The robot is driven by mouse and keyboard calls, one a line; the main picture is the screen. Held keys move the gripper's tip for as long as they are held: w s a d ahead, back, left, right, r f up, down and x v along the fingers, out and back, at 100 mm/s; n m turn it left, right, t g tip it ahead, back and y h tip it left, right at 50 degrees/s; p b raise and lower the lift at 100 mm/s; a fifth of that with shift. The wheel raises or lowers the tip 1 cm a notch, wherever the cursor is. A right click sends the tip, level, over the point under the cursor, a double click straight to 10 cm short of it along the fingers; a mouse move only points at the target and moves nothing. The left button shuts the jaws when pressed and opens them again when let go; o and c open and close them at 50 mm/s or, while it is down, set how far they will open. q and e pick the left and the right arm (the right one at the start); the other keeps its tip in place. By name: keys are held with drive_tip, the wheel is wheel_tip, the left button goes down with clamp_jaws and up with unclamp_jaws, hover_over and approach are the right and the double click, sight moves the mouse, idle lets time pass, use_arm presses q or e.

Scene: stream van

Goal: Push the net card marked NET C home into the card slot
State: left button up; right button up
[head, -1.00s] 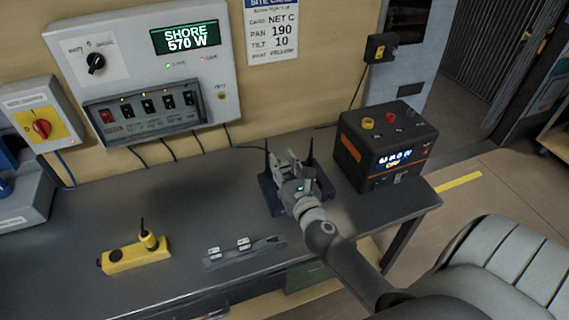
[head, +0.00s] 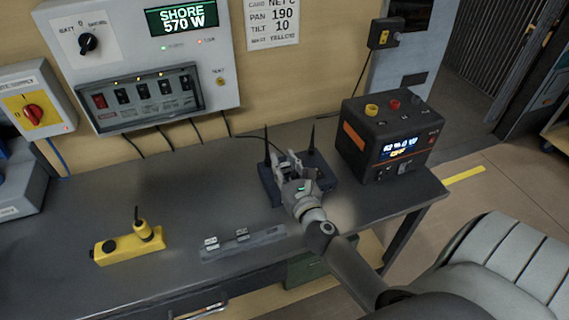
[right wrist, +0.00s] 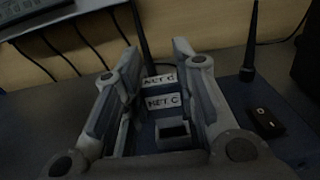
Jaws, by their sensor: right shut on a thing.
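The dark blue router box (head: 321,166) with two upright black antennas stands at the back of the bench. My right gripper (head: 286,163) is over its front part, pointing down at it. In the right wrist view the right gripper (right wrist: 157,60) is shut on the net card (right wrist: 163,102), whose white label reads NET C. A second white NET C label sits just behind it, between the fingers. A small dark rectangular opening shows in front of the labels. How deep the card sits in the slot is hidden by the fingers. My left gripper is not in view.
A grey rack (head: 256,244) with two white-labelled cards lies at the bench front. A yellow device (head: 122,247) is left of it. A black and orange power unit (head: 376,150) stands close right of the router. The bench's left middle is clear.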

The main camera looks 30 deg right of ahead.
drive_tip(key=shift+f+b, duration=1.15)
drive_tip(key=shift+f, duration=0.2)
drive_tip(key=o, duration=0.9)
drive_tip(key=shift+v, duration=6)
drive_tip(key=shift+s+f, duration=0.1)
drive_tip(key=shift+s, duration=0.05)
